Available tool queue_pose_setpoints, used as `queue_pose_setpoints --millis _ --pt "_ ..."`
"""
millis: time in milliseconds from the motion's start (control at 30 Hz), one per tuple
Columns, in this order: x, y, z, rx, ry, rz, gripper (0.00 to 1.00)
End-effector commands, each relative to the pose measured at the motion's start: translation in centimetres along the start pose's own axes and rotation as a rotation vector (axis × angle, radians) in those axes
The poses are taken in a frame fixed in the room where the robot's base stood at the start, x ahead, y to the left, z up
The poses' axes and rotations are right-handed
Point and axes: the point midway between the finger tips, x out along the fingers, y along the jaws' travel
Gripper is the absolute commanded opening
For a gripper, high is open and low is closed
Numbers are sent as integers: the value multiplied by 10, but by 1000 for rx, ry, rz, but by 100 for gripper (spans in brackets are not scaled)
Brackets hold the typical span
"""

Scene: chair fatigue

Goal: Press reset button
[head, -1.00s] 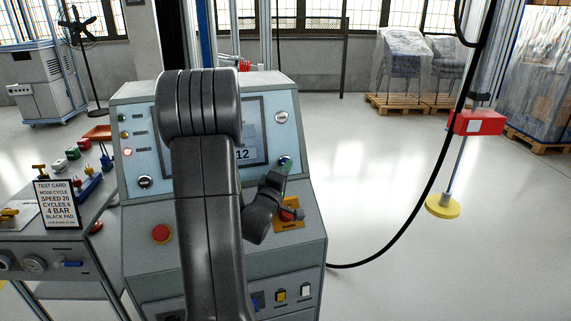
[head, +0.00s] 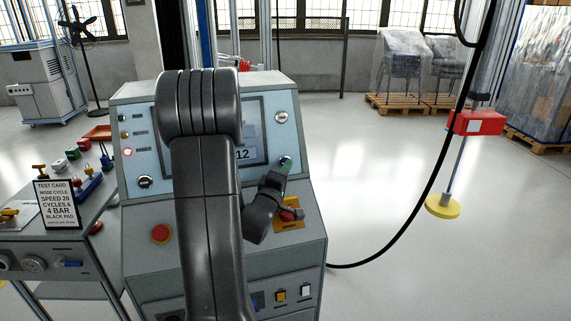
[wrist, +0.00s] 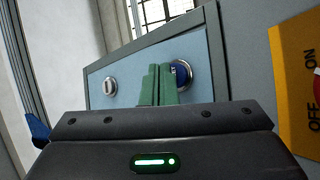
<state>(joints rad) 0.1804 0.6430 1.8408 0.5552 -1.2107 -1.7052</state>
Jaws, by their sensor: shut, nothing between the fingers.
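A blue round button (wrist: 182,73) in a chrome ring sits on the light-blue panel of the control console in the wrist view. No label is readable on it. In the head view the same round control (head: 286,160) is at the panel's lower right, partly behind my gripper. My gripper (wrist: 156,84) has its green fingers together with nothing between them. The fingertips overlap the left edge of the button in the wrist view. I cannot tell whether they touch it. In the head view my gripper (head: 284,172) is small and angled up toward the panel.
A red-handled rotary switch on a yellow plate (head: 290,226) is close below my gripper. A red mushroom button (head: 161,234) is on the console's sloped face. A silver switch (wrist: 109,86) is on the same panel. A black cable hangs at right. My arm hides much of the screen.

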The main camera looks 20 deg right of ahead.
Motion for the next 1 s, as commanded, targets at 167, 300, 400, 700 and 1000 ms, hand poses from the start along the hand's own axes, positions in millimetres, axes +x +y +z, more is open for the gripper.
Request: queue_pose_setpoints --millis 167,300,400,700,1000 --pt "4 -3 -3 1 0 1 0" --pt "6 -4 -4 1 0 0 0" --pt "6 -4 -4 0 0 0 0" --pt "6 -5 -5 0 0 0 0" --pt "9 -7 -6 0 0 0 0"
